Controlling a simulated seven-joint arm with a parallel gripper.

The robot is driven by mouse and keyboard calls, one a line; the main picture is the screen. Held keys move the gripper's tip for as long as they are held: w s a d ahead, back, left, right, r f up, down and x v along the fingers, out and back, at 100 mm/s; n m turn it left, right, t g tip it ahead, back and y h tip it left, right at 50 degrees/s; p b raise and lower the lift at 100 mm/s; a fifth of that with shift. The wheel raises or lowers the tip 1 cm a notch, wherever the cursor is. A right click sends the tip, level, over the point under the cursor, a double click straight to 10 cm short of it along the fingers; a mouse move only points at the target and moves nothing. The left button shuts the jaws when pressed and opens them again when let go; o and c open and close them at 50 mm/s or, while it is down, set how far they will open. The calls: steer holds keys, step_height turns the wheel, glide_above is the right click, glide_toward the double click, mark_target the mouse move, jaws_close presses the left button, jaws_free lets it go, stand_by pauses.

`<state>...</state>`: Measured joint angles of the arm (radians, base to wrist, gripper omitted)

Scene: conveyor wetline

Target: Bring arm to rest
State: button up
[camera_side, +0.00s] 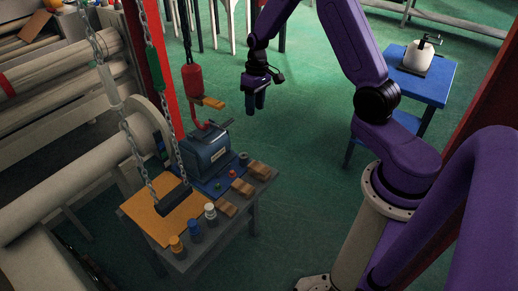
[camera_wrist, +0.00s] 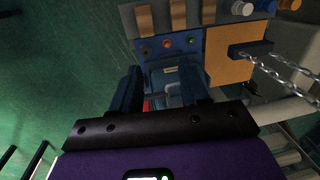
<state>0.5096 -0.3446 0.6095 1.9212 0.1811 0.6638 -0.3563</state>
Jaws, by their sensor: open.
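My gripper (camera_side: 256,101) hangs from my purple arm in the upper middle of the side view, pointing down over open green floor. It is beyond the small work table and clear of everything on it. In the wrist view my gripper (camera_wrist: 165,92) shows its two dark fingers spread apart with nothing held between them. Beyond the fingers, the blue machine box (camera_wrist: 178,80) is visible. In the side view this blue-grey machine box (camera_side: 207,152) stands on the small work table (camera_side: 190,262).
The table carries an orange board (camera_side: 160,215), several capped bottles (camera_side: 193,228) and wooden blocks (camera_side: 242,187). Chains (camera_side: 131,140) and a red post (camera_side: 148,60) rise near it. Large rollers fill the left.

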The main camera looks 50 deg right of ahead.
steer(key=s+a+r+n, duration=0.3)
steer(key=s+a+r, duration=0.1)
steer(key=s+a, duration=0.25)
steer(key=s+a+r+n, duration=0.3)
steer(key=s+a+r, duration=0.2)
steer(key=a, duration=0.3)
steer(key=s+r+n, duration=0.2)
steer(key=s+n, duration=0.1)
steer(key=s, duration=0.6)
steer(key=s+a+r+n+h, duration=0.1)
steer(key=s+r+n, duration=0.1)
steer(key=s, duration=0.8)
steer(key=shift+s+n+t, duration=0.15)
steer(key=shift+n+t, duration=0.15)
steer(key=shift+n, duration=0.2)
